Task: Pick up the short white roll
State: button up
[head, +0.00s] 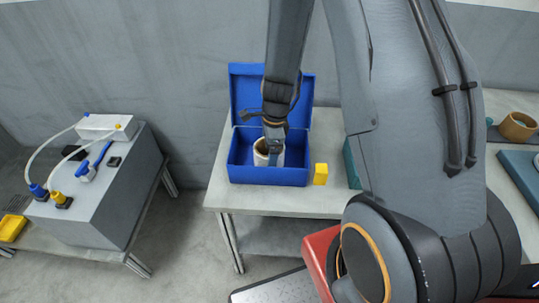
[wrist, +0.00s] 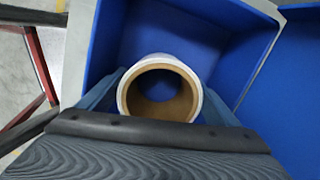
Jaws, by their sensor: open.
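The short white roll (head: 261,152) stands upright inside the blue box (head: 268,177), whose lid is open at the back. In the wrist view the roll (wrist: 122,95) shows its white outside and a brown core, with its open end facing the camera. My gripper (head: 270,151) reaches down into the box at the roll. In the wrist view the fingers of my gripper (wrist: 160,100) lie on the left and right of the roll, open. The near side of the roll is hidden by the gripper body, and I cannot tell whether the fingers touch it.
A yellow block (head: 321,174) stands just right of the box on the light table (head: 225,190). A teal object (head: 352,165) is partly hidden behind my arm. A brown roll (head: 517,126) stands far right. A grey cabinet (head: 105,195) with hoses stands left, across a floor gap.

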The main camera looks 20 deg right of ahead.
jog(key=c, duration=1)
